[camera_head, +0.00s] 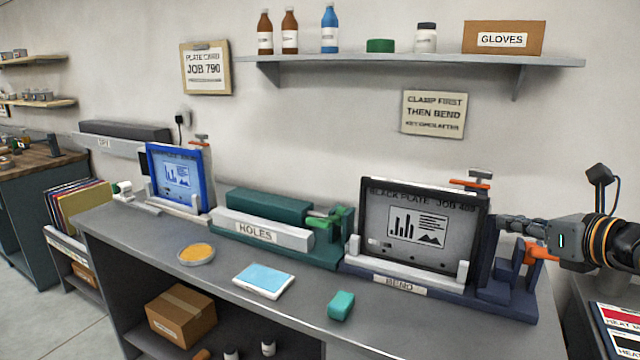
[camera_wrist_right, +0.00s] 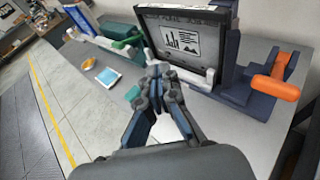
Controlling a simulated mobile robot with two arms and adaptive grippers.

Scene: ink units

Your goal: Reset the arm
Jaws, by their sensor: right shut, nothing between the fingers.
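My right gripper (camera_head: 508,224) comes in from the right in the head view, at the right end of the bend unit (camera_head: 440,292). In the wrist view its fingers (camera_wrist_right: 158,78) are together with nothing between them. The black plate (camera_head: 422,232) stands upright in the bend unit, and it also shows in the wrist view (camera_wrist_right: 186,38). The orange lever (camera_head: 541,252) is at the unit's right side; in the wrist view the lever (camera_wrist_right: 276,88) lies to the right, apart from the fingers. My left gripper is not in view.
The holes unit (camera_head: 262,236) and a blue plate (camera_head: 178,178) in its stand are further left on the bench. A yellow dish (camera_head: 196,254), a blue pad (camera_head: 263,280) and a green block (camera_head: 341,305) lie along the front. A shelf (camera_head: 400,62) hangs above.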

